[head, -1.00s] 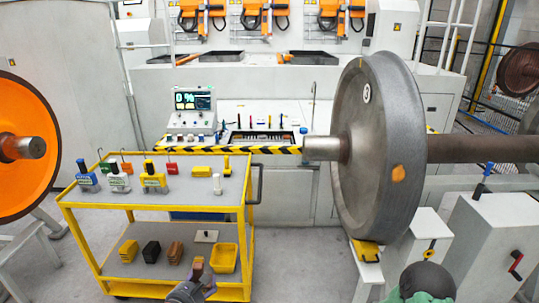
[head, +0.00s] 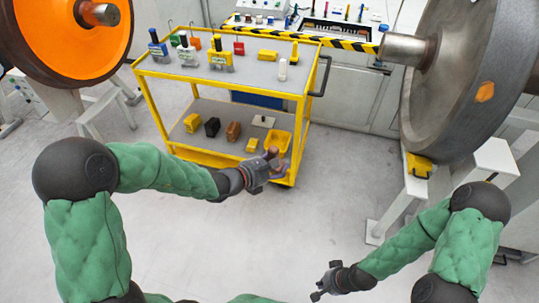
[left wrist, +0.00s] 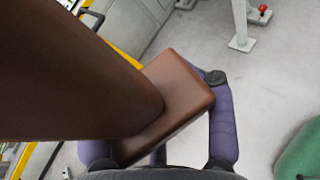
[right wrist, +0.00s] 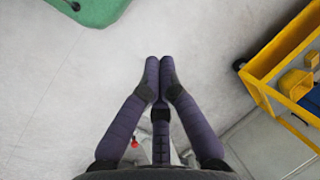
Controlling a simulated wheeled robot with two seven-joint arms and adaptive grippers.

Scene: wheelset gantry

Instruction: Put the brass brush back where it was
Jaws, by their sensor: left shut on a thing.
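My left gripper (head: 268,168) is shut on a brown, wood-coloured object that I take to be the brass brush (head: 272,153). In the head view it is in front of the trolley's lower shelf, near its right front corner. In the left wrist view the brush (left wrist: 178,92) is very close, with a broad brown body and a flat end block; no bristles show. My right gripper (head: 324,286) is low at the front, away from the trolley. In the right wrist view its fingertips (right wrist: 160,68) meet with nothing between them.
The yellow trolley (head: 147,101) carries several bottles and blocks on top. Its lower shelf holds a yellow block (head: 192,123), a black block (head: 212,127), brown blocks (head: 233,131) and a yellow bin (head: 277,141). Wheels stand left (head: 70,45) and right (head: 440,100). The floor ahead is clear.

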